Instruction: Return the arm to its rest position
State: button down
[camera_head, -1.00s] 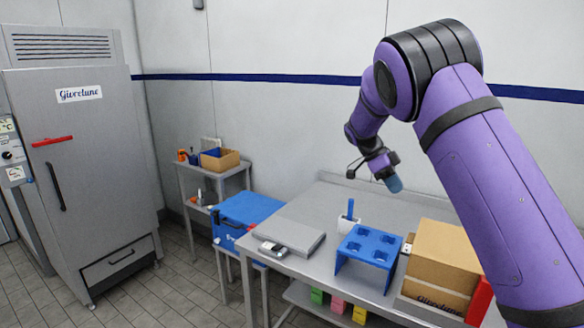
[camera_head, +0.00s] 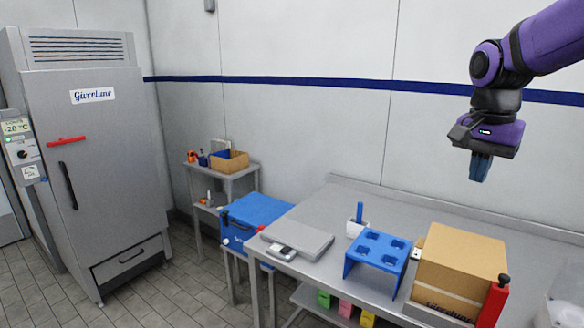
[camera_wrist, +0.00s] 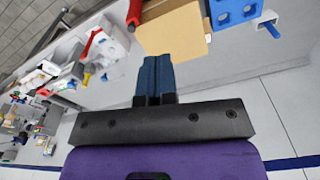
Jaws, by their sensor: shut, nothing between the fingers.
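My purple arm enters the head view at the upper right, and my gripper (camera_head: 480,168) hangs from it, pointing down. The gripper is in the air, above and behind the cardboard box (camera_head: 462,262), apart from everything on the table. In the wrist view the blue-grey fingers of my gripper (camera_wrist: 155,75) are pressed together with nothing between them. The wrist view also shows the cardboard box (camera_wrist: 178,32) past the fingertips.
The steel table (camera_head: 325,272) holds a blue four-hole rack (camera_head: 380,250), a white cup with a blue tool (camera_head: 357,222), and a scale (camera_head: 297,240). A freezer (camera_head: 95,150) stands left. Space around the gripper is clear.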

jog(key=s+a+n+t, duration=0.1)
jog(key=s+n+t, duration=0.1)
jog(key=s+n, duration=0.3)
jog(key=s+a+f+n+t, duration=0.1)
jog(key=s+n, duration=0.3)
jog(key=s, duration=0.9)
jog(key=shift+s+a+f+n+t+y, duration=0.15)
jog(key=shift+a+n+t+y, duration=0.25)
jog(key=shift+t, duration=0.4)
